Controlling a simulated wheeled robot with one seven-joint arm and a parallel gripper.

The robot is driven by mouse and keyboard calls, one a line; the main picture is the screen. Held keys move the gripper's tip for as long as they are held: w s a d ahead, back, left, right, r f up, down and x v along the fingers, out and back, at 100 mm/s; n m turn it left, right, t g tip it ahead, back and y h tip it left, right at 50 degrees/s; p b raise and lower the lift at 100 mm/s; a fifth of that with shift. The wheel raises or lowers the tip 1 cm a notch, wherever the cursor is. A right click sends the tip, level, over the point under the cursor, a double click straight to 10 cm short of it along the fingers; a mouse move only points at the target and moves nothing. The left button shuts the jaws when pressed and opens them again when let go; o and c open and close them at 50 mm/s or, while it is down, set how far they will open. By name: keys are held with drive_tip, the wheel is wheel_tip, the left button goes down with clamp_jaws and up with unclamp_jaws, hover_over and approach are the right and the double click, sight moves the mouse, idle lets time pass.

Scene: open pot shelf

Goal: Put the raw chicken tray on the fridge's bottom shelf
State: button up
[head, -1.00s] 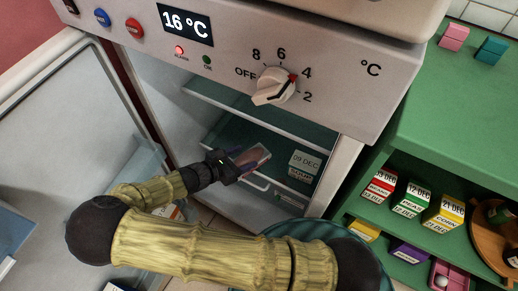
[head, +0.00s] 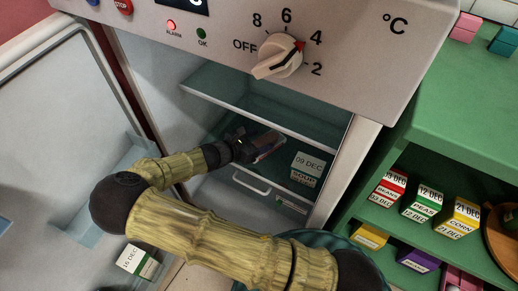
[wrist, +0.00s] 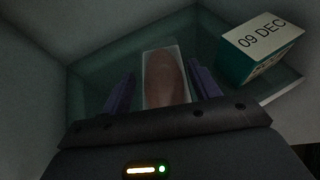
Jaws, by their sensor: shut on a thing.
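The raw chicken tray (head: 268,147) is a small pale tray with a pinkish-brown piece in it. It is inside the open fridge. In the wrist view, the tray (wrist: 163,82) lies between the two purple fingers of my gripper (wrist: 163,88). In the head view, my gripper (head: 252,145) is shut on it and reaches in from the left. The tray is over the lower teal shelf (head: 283,172), left of a carton marked 09 DEC (head: 308,165). I cannot tell whether it touches the shelf.
An upper shelf (head: 240,98) is above my gripper. A white handle (head: 252,183) is at the lower front. The fridge door (head: 60,130) stands open at left. A green shelf unit (head: 450,130) with dated boxes is at right. The lower shelf has room left of the carton.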

wheel_tip(320, 180, down, 4)
drive_tip(key=b, duration=0.3)
drive_tip(key=shift+f, duration=0.2)
drive_tip(key=shift+w+d+f+b, duration=0.15)
drive_tip(key=shift+w+f+b, duration=0.1)
drive_tip(key=shift+b, duration=0.15)
drive_tip(key=shift+r, duration=0.1)
drive_tip(key=o, duration=1.5)
drive_tip(key=shift+s, duration=0.1)
